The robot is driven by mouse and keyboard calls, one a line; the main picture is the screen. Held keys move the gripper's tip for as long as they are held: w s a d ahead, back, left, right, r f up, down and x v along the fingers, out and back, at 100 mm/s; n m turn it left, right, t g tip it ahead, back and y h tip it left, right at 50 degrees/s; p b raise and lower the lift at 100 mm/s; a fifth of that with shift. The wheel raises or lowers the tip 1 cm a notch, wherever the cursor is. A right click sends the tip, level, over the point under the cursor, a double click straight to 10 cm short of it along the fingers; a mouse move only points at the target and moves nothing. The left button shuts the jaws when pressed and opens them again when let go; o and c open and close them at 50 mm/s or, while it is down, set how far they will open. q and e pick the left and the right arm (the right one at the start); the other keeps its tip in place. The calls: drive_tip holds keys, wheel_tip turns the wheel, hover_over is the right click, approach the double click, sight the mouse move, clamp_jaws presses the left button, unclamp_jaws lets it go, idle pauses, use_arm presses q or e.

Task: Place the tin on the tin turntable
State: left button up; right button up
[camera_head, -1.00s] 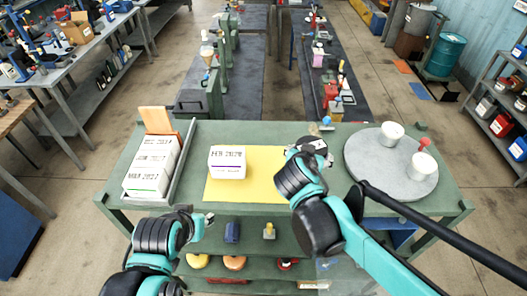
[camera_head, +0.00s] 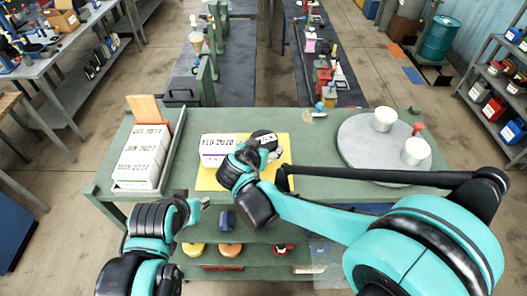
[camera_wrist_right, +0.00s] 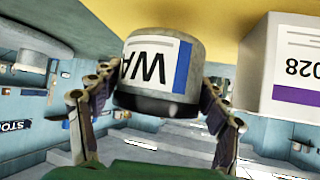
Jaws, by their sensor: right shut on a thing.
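The tin (camera_wrist_right: 155,65), grey with a white and blue label, is between the fingers of my right gripper (camera_head: 266,150) in the right wrist view. The gripper is shut on it. The tin is at the yellow mat (camera_head: 205,180); I cannot tell whether it touches the mat.
A white labelled box (camera_head: 212,160) stands on the mat, just left of my right gripper; it also shows in the right wrist view (camera_wrist_right: 285,70). A tray (camera_head: 172,160) of white boxes is at the left. A red-topped item (camera_head: 417,129) is by the turntable.

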drive_tip(key=f, duration=0.2)
drive_tip(key=shift+w+f, duration=0.2)
drive_tip(key=shift+f, duration=0.2)
drive_tip(key=shift+s, duration=0.1)
drive_tip(key=shift+f, duration=0.15)
drive_tip(key=o, duration=1.3)
drive_tip(key=shift+c, duration=0.2)
